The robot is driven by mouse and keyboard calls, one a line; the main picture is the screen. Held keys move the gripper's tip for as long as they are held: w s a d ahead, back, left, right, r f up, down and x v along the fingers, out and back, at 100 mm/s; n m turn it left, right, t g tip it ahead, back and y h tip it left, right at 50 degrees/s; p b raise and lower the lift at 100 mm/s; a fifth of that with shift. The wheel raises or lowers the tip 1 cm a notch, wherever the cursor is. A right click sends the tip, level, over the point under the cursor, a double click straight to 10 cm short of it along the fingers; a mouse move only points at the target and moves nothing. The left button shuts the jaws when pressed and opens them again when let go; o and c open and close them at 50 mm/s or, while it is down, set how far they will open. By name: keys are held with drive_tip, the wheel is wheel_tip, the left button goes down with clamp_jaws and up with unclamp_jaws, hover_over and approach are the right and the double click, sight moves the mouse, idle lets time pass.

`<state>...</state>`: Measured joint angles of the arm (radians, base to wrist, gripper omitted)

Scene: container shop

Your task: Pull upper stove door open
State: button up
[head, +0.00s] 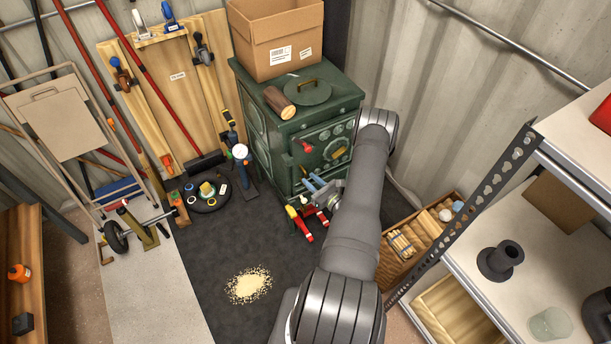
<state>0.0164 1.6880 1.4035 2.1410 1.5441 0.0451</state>
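The green stove (262,140) stands against the back corner. Its upper door (322,148) is on the front face, with a round dial-like fitting and a red handle (303,147) at its left side. The door looks shut, flush with the front. My gripper (311,186) is in front of the stove, below and slightly right of the red handle, apart from it. Its two bluish fingers point left toward the stove front and look spread, with nothing between them. My arm hides the right part of the stove front and much of its lower part.
A cardboard box (275,45), a log (279,103) and a round lid (307,92) are on the stove top. Red-handled tools (305,225) lie below my gripper. The dark mat (205,265) is mostly clear.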

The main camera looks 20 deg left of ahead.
sight(306, 176)
drive_tip(key=shift+x, duration=1.8)
clamp_jaws()
drive_tip(key=shift+d, duration=0.1)
drive_tip(key=s+d+n+g+y, duration=0.35)
drive_tip(key=d+n+g, duration=0.25)
drive_tip(key=d+g, duration=0.5)
drive_tip(key=w+d+n+g, duration=0.2)
drive_tip(key=w+d+n, duration=0.1)
drive_tip(key=d, duration=1.5)
drive_tip(key=shift+w+h, duration=0.15)
drive_tip(key=shift+h, duration=0.3)
drive_tip(key=shift+d+r, duration=0.1)
drive_tip(key=shift+d, duration=0.05)
